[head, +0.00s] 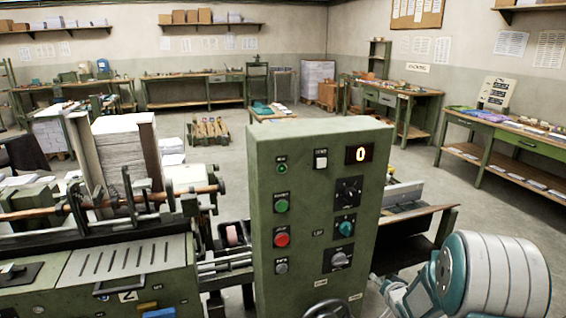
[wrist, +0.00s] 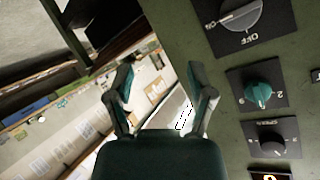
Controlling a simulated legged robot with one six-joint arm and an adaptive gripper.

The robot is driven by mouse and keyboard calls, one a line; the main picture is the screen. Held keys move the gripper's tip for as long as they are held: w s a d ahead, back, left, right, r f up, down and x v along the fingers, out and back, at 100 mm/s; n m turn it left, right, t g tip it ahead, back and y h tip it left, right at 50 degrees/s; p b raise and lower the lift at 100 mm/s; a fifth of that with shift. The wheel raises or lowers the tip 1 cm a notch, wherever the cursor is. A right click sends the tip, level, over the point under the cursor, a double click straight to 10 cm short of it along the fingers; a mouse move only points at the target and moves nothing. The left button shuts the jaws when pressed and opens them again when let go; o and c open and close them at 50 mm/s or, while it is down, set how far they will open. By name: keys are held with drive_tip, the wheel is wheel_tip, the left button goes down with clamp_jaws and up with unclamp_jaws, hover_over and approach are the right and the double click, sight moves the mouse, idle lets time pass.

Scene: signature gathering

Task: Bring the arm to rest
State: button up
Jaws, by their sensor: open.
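In the head view my arm (head: 492,275) shows at the lower right, with a white and teal rounded joint. It is to the right of a green control panel (head: 262,235). My gripper is hard to make out in the head view. In the wrist view my gripper (wrist: 160,98) is open, with its two dark teal fingers apart and nothing between them. The panel face (wrist: 225,105) fills the right side of the wrist view, beside the right finger. I cannot tell the exact gap between them.
The panel carries a green button (head: 281,206), a red button (head: 281,240), several knobs and a display (head: 359,154) reading 0. A machine with a tall paper stack (head: 120,165) stands left. A wooden-topped table (head: 415,215) is behind the panel. Open floor lies beyond, with benches along the walls.

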drive_tip(key=s+a+r+n+g+h, duration=0.1)
drive_tip(key=s+a+r+g, duration=0.15)
drive_tip(key=s+r, duration=0.45)
drive_tip(key=s+a+r+n+g+h, duration=0.1)
drive_tip(key=s+a+r, duration=0.3)
drive_tip(key=r, duration=0.5)
drive_tip(key=s+a+r+n+g, duration=0.1)
drive_tip(key=s+a+r, duration=0.1)
drive_tip(key=s, duration=1)
drive_tip(key=s+a+r+n+g+y, duration=0.1)
drive_tip(key=s+a, duration=0.3)
drive_tip(key=s, duration=0.8)
drive_tip(key=shift+s+a+r+n+g+y, duration=0.25)
drive_tip(key=shift+a+r+n+g+y, duration=0.05)
drive_tip(key=shift+r+n+g, duration=0.4)
drive_tip(key=shift+c, duration=0.8)
drive_tip(key=shift+a, duration=0.1)
